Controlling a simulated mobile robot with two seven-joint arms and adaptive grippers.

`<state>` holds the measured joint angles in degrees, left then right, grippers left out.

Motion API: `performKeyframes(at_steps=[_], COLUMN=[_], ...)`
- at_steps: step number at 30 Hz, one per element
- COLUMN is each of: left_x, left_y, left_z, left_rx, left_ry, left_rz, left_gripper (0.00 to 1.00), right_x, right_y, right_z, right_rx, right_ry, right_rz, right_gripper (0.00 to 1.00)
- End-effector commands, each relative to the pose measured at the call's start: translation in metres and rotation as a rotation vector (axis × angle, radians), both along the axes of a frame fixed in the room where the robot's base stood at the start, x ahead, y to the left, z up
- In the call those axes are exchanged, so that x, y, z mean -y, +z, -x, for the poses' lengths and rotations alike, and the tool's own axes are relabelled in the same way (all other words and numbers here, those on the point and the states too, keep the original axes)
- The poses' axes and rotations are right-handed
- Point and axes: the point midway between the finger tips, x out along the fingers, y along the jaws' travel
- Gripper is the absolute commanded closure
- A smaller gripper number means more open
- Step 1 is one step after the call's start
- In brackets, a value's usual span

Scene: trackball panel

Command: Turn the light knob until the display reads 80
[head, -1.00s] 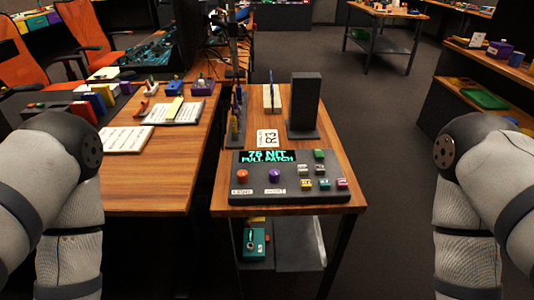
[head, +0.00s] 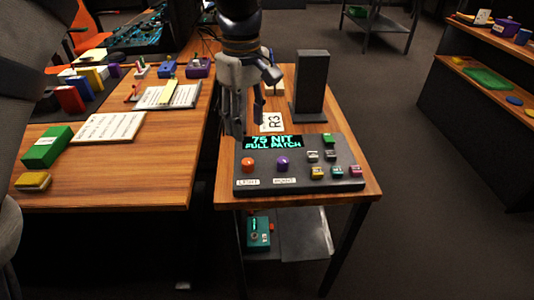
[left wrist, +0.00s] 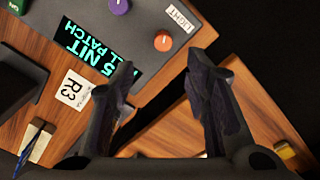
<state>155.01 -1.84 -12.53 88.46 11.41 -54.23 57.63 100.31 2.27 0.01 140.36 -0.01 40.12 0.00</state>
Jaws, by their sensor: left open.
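The dark grey control panel (head: 350,183) lies on the small wooden table. Its display (head: 273,142) reads "75 NIT FULL PATCH". The orange knob (head: 248,164) is the light knob; its "LIGHT" label (left wrist: 174,18) is readable in the left wrist view, where the knob (left wrist: 163,41) also shows. A purple knob (head: 283,163) sits to its right in the head view. My left gripper (head: 236,130) is open and empty, pointing down near the panel's back left corner, behind the light knob and apart from it. My right gripper is out of view.
A dark upright block (head: 311,85) stands behind the panel. An "R3" card (head: 271,122) lies beside the gripper. Several small coloured buttons fill the panel's right side. A larger desk (head: 165,185) with books and tools is at left, across a gap.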

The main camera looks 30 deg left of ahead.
Motion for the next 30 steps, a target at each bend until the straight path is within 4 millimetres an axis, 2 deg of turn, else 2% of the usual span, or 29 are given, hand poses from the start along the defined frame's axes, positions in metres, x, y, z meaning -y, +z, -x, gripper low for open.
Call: performKeyframes(at_steps=[1,6,12,16,23,29,30], left_x=[0.000,0.000,0.000,0.000,0.000,0.000,0.000], left_y=[-0.015,-0.062,-0.098,-0.106,-0.106,-0.106,-0.106], left_z=[0.001,0.002,0.001,0.001,0.001,0.001,0.001], left_rx=[-0.009,-0.011,-0.007,-0.003,-0.001,-0.002,-0.002], left_ry=[0.000,-0.002,-0.003,-0.003,-0.004,-0.004,-0.004], left_rz=[0.001,0.001,0.001,0.000,0.000,-0.001,-0.001], left_gripper=[0.57,0.57,0.57,0.57,0.57,1.00,1.00], right_x=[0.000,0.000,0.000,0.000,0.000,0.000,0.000], right_y=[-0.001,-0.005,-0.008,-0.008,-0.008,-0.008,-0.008], right_z=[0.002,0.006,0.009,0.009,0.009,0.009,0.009], right_rx=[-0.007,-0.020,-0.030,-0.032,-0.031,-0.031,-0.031], right_ry=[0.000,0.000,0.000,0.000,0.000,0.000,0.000], right_rz=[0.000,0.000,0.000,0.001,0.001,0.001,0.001], right_gripper=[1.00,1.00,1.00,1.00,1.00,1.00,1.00])
